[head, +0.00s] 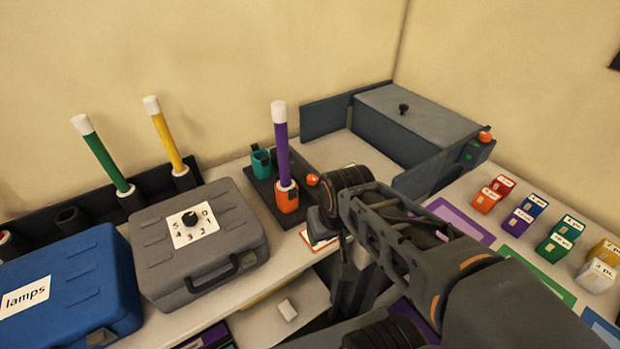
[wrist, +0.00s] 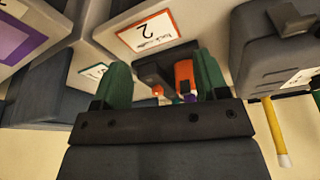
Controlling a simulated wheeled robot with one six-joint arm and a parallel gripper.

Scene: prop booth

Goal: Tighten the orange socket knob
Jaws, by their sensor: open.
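The orange socket (head: 287,200) stands on a black base (head: 262,193) and holds an upright purple stick (head: 282,140) with a white top. Its round orange knob (head: 312,180) sticks out on the right side, close to my arm. In the wrist view, which looks upside down, the orange socket (wrist: 184,74) and the orange knob (wrist: 157,90) show between my green fingers. My gripper (wrist: 162,72) is open and empty, facing the knob and apart from it. In the head view my arm hides most of the gripper.
A teal socket (head: 261,162) stands on the same base, behind the orange one. A grey case (head: 165,270) with a dial is at the left. A card (wrist: 147,32) marked 2 lies before the base. A grey lidded box (head: 420,115) stands at the back right.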

